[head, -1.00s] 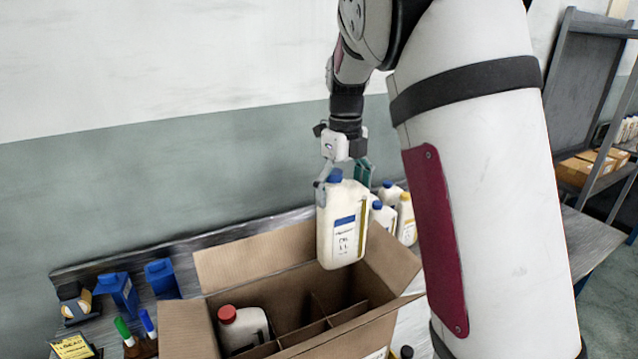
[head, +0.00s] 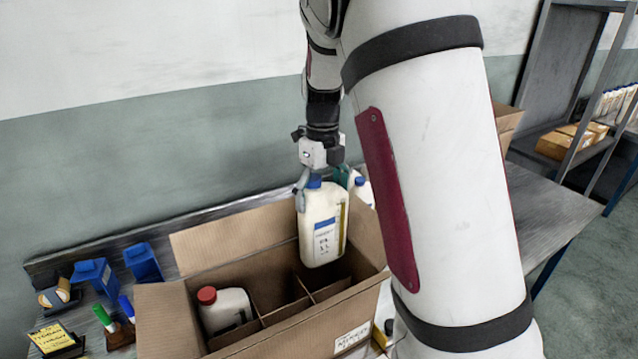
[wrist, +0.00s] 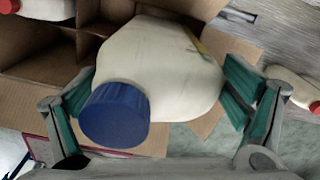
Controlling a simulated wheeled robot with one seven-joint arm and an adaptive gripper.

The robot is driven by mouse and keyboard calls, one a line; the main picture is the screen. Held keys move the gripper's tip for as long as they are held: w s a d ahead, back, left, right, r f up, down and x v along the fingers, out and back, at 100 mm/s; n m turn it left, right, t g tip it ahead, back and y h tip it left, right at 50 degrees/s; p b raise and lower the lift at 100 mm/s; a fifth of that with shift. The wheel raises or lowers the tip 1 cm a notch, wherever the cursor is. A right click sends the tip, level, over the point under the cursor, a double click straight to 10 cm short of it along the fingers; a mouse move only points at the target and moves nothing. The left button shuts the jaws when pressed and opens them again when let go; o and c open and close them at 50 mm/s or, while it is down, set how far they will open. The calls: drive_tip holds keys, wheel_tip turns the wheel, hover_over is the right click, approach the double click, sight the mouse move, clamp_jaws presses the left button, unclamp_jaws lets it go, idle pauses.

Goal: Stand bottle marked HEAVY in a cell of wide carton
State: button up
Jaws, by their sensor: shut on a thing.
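My gripper (head: 325,180) is shut on a white bottle (head: 322,228) with a blue cap and a blue-and-white label; I cannot read the label. The bottle hangs nearly upright over the right part of the open carton (head: 262,240), its base about level with the carton's top. In the wrist view the bottle (wrist: 160,65) lies between the finger pads (wrist: 155,105), its blue cap toward the camera. The carton has cardboard dividers. A white bottle with a red cap (head: 226,312) stands in a left cell. Cells near the held bottle look empty.
Blue containers (head: 95,275) and markers (head: 115,312) stand on the bench left of the carton. A shelf rack (head: 570,100) is at the far right.

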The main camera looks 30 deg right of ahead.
drive_tip(key=shift+f+b, duration=1.15)
drive_tip(key=shift+f, duration=3.25)
drive_tip(key=shift+f+b, duration=0.5)
drive_tip(key=shift+f, duration=1.5)
drive_tip(key=o, duration=1.4)
drive_tip(key=shift+c, duration=0.2)
wheel_tip(320, 180, up, 12)
drive_tip(key=shift+r, duration=0.1)
